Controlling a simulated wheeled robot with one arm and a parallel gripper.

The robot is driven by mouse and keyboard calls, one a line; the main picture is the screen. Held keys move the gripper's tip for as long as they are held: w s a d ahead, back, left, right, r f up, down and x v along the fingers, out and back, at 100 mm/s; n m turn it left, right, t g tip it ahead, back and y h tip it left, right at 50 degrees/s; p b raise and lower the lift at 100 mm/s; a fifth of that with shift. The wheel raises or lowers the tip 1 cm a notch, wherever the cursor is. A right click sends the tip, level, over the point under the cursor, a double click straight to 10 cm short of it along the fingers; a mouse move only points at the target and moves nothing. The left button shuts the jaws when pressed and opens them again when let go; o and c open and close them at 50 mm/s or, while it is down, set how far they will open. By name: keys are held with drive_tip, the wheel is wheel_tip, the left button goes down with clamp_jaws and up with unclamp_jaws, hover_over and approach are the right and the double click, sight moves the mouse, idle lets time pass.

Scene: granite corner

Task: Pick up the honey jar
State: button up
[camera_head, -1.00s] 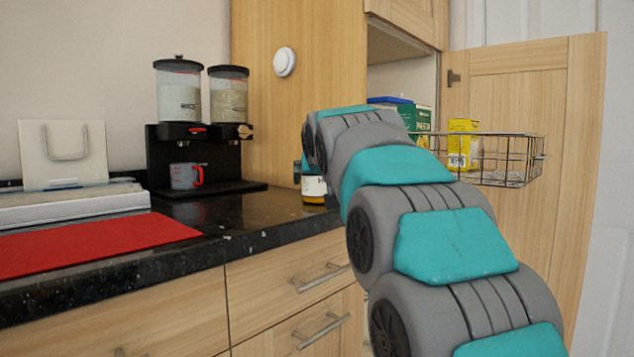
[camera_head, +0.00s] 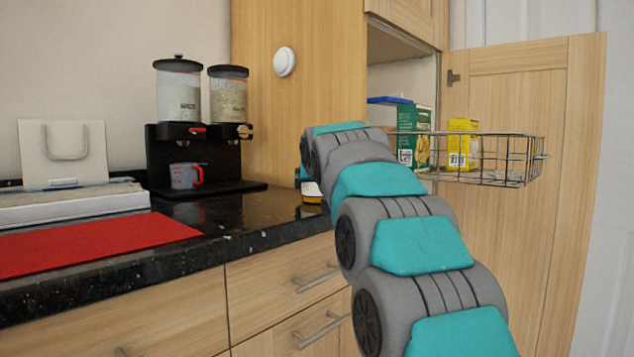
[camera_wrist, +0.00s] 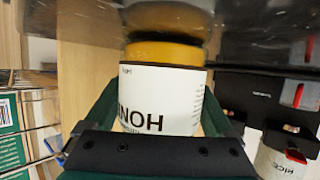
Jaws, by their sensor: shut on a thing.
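The honey jar (camera_wrist: 160,88) has a white label with dark letters and a yellow-amber band, and it fills the middle of the wrist view, where the picture is upside down. My gripper (camera_wrist: 150,125) has a green finger on each side of the jar and is shut on it. In the head view a small part of the jar (camera_head: 312,192) shows at the right end of the dark counter, behind my arm. I cannot tell whether the jar touches the counter.
A black dispenser (camera_head: 205,150) with two clear canisters and a measuring cup (camera_head: 186,176) stands left of the jar. A red mat (camera_head: 90,245) lies on the front left of the counter. An open cabinet door (camera_head: 530,220) and wire basket (camera_head: 500,160) are on the right.

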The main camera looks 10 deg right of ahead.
clamp_jaws()
drive_tip(key=shift+r, duration=0.1)
idle(0.5)
